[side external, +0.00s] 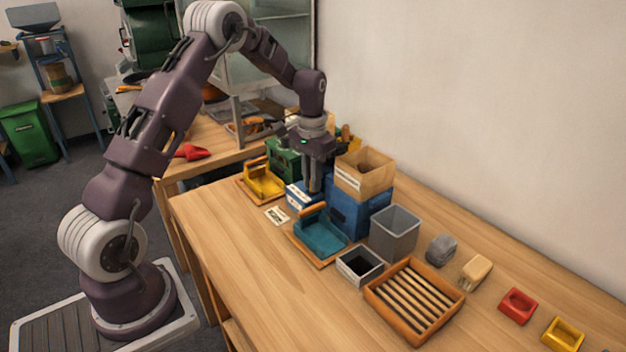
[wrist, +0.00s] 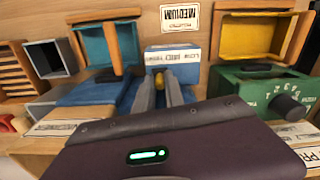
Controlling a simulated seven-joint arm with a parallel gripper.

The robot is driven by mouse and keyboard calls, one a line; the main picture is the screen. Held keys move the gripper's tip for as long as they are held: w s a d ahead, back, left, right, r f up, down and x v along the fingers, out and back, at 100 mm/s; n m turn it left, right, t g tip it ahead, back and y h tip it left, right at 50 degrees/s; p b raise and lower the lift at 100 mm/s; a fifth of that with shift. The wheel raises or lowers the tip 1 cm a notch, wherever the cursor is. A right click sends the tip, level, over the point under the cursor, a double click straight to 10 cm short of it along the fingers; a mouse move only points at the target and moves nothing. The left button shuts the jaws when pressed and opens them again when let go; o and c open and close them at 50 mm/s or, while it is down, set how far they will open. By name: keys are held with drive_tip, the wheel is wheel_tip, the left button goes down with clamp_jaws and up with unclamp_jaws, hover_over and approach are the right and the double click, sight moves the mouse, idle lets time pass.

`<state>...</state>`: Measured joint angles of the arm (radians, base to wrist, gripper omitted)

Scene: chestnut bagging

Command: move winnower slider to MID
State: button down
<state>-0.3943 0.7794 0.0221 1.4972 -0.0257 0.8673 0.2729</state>
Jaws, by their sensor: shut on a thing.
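The winnower's small blue slider box (wrist: 172,50), with a white strip of printed marks along it, stands below my gripper. It also shows in the side view (side external: 296,198), partly behind the fingers. My gripper (wrist: 159,86) points down and is shut on this knob. In the side view my gripper (side external: 313,186) hides the knob. The strip's lettering is too small and partly covered, so I cannot tell which mark the knob stands at.
A green box with a dial (wrist: 262,92) and a yellow tray (wrist: 252,38) are on the other side. A teal tray (side external: 322,237) and a MEDIUM card (wrist: 180,17) lie in front.

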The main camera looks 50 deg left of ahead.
drive_tip(key=shift+a, duration=1.1)
drive_tip(key=c, duration=1.4)
unclamp_jaws()
drive_tip(key=shift+r, duration=0.15)
wheel_tip(320, 180, up, 7)
